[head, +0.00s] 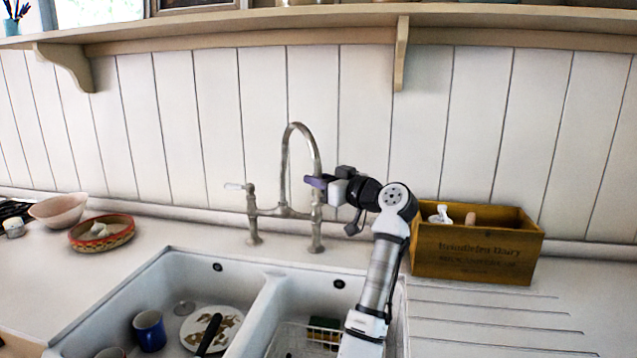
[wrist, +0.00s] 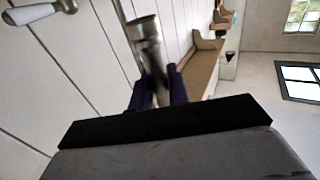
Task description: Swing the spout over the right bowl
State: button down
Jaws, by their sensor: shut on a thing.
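The metal tap spout (head: 300,128) arches up from the bridge tap behind the sink, its outlet end on the right side of the arch. My gripper (head: 315,181) is shut on the spout near its outlet end. In the wrist view the spout (wrist: 146,38) runs down between the two dark purple fingers of my gripper (wrist: 160,88). The right bowl (head: 338,284) of the white sink holds a wire rack, and my arm hides part of it. The left bowl (head: 130,305) lies across the divider. I cannot tell exactly which point lies below the outlet.
A blue mug (head: 149,331) and a plate (head: 222,318) are in the left bowl. A wooden crate (head: 470,262) stands on the drainer right of my arm. A woven basket (head: 101,246) and pink bowl (head: 58,211) stand at left. A shelf (head: 240,30) runs above.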

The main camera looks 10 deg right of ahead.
jog(key=shift+d, duration=0.1)
dwell(0.4)
jog(key=c, duration=1.4)
grip_release()
jog(key=shift+s, duration=0.1)
